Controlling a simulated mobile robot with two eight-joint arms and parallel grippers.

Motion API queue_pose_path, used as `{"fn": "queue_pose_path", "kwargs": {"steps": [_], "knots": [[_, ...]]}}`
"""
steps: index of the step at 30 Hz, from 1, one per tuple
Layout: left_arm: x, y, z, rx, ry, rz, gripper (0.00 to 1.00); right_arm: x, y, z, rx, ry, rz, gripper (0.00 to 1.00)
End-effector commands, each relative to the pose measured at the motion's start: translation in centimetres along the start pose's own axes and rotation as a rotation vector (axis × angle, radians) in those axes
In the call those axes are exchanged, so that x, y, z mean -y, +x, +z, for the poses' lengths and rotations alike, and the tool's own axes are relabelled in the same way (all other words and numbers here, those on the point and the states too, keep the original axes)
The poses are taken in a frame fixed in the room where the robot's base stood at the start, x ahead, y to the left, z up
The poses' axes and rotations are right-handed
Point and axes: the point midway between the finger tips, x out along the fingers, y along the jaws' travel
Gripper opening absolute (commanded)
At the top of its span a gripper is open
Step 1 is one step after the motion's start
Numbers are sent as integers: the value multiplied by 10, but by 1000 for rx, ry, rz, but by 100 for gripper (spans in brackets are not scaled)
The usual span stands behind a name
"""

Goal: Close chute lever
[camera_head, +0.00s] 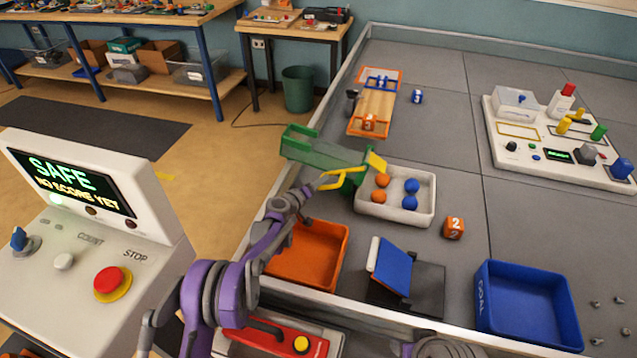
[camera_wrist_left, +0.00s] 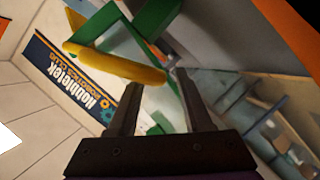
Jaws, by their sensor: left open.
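The green chute (camera_head: 325,150) stands at the left edge of the grey field and slopes down toward a white tray (camera_head: 422,215). Its yellow lever (camera_head: 343,183) sticks out on the near side, and a yellow flap (camera_head: 377,163) shows at its lower end. My left gripper (camera_head: 312,188) is by the lever's outer end. In the left wrist view its two fingers (camera_wrist_left: 157,78) are apart, and the yellow lever (camera_wrist_left: 112,63) crosses just beyond the tips, with green chute frame (camera_wrist_left: 152,22) behind. Whether the fingers touch the lever I cannot tell. My right gripper is not seen.
The white tray holds orange and blue balls. An orange bin (camera_head: 310,258) lies under my left arm. A blue ramp (camera_head: 390,265), an orange cube (camera_head: 453,228) and a blue goal bin (camera_head: 528,305) stand to the right. A control console (camera_head: 85,235) reads SAFE at left.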

Motion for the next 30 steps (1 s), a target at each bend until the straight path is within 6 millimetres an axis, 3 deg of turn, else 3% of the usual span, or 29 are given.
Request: {"fn": "queue_pose_path", "kwargs": {"steps": [9,17,30], "knots": [[0,2,0,0,0,0,48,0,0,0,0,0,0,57],[0,2,0,0,0,0,1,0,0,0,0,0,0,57],[0,2,0,0,1,0,0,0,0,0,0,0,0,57]]}}
